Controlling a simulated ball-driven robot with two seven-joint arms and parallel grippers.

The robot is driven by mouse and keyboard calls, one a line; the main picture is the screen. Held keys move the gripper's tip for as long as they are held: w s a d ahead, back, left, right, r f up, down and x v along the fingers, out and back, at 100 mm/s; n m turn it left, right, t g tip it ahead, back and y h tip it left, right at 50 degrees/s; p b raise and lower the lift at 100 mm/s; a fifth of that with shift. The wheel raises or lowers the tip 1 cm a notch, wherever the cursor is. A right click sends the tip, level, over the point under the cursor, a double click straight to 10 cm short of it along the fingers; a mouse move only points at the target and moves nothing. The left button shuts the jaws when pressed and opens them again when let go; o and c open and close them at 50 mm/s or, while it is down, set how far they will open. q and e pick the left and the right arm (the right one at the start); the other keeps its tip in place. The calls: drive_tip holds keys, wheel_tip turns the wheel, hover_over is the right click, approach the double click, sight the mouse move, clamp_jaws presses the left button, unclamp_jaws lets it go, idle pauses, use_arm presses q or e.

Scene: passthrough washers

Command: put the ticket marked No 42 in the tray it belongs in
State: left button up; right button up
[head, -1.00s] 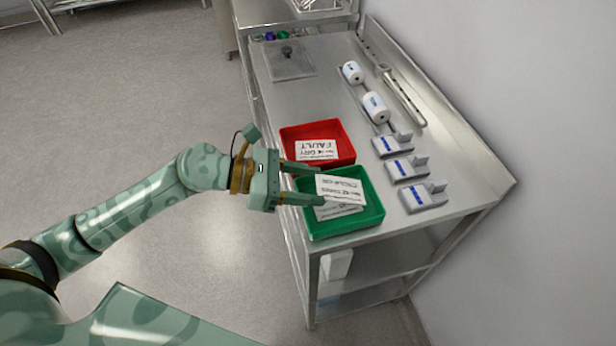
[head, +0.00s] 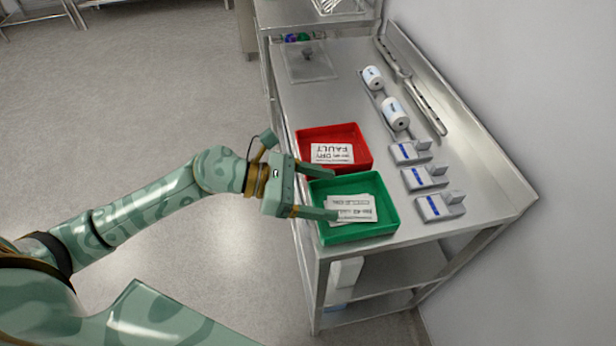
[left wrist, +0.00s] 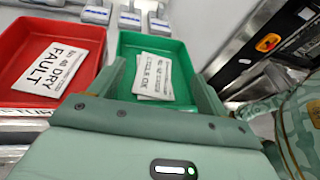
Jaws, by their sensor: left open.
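The green tray (head: 385,190) stands near the front end of the steel table and also shows in the left wrist view (left wrist: 150,40). Two white tickets lie in it, one partly over the other. The upper ticket (head: 355,209) reads CYCLE OK in the left wrist view (left wrist: 154,74); its small number line appears to read No 42. The red tray (head: 355,132) stands behind the green one and holds a ticket (head: 332,153) reading DRY FAULT. My left gripper (head: 335,194) is open over the left side of the green tray, its fingers apart and empty. My right gripper is out of view.
Several grey-white devices (head: 425,177) stand in a row right of the trays. A raised wall edges the table on the right. The floor on the left is clear.

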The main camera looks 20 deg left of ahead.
use_arm(q)
drive_tip(key=v, duration=1.6)
drive_tip(key=shift+a+p, duration=0.2)
drive_tip(key=shift+p, duration=0.15)
